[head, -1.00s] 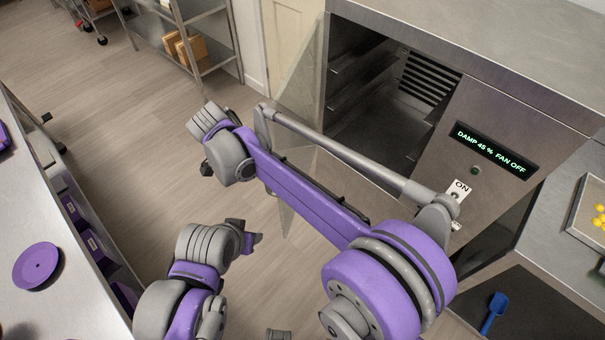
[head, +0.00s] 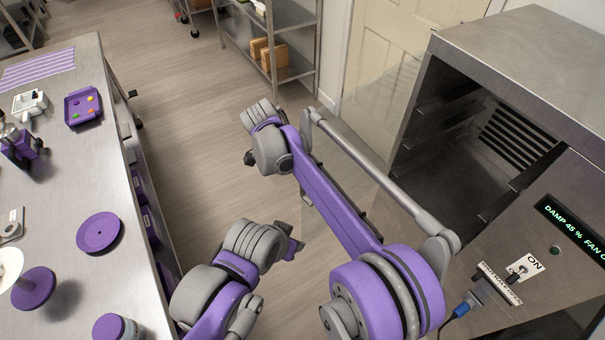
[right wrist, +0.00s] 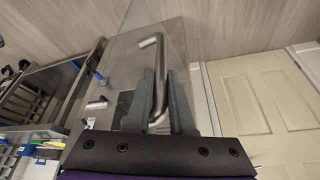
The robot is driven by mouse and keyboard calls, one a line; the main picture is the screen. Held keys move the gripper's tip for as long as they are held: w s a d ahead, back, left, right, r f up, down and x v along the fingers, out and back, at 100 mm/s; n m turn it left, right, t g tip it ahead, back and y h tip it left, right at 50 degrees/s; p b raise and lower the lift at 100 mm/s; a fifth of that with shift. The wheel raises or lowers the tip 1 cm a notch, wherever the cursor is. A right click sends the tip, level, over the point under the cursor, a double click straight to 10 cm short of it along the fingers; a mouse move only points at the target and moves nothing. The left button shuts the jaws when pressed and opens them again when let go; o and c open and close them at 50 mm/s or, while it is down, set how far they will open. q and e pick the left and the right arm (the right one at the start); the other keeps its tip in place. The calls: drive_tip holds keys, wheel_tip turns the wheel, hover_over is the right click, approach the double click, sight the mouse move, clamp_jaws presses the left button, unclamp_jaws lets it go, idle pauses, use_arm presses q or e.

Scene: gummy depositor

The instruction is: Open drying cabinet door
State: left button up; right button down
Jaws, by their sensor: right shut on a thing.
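The drying cabinet (head: 530,75) is a steel box at the right of the head view. Its front opening shows dark shelf rails and a louvred back. Its clear door (head: 385,110) stands swung out from the opening at the left side. In the right wrist view the clear door (right wrist: 197,60) carries a bent metal handle (right wrist: 157,55). My right gripper (right wrist: 158,100) is shut on this handle, one finger on each side. My right arm hides the gripper and handle in the head view. My left arm shows at the bottom, but I cannot make out its gripper.
A steel counter (head: 70,190) with purple items runs along the left. Bare floor (head: 185,130) lies between. A panel with an ON switch (head: 524,268) is right of the opening.

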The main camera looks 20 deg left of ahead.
drive_tip(key=c, duration=0.8)
unclamp_jaws()
drive_tip(key=shift+r, duration=0.1)
drive_tip(key=v, duration=1)
drive_tip(key=shift+r, duration=0.3)
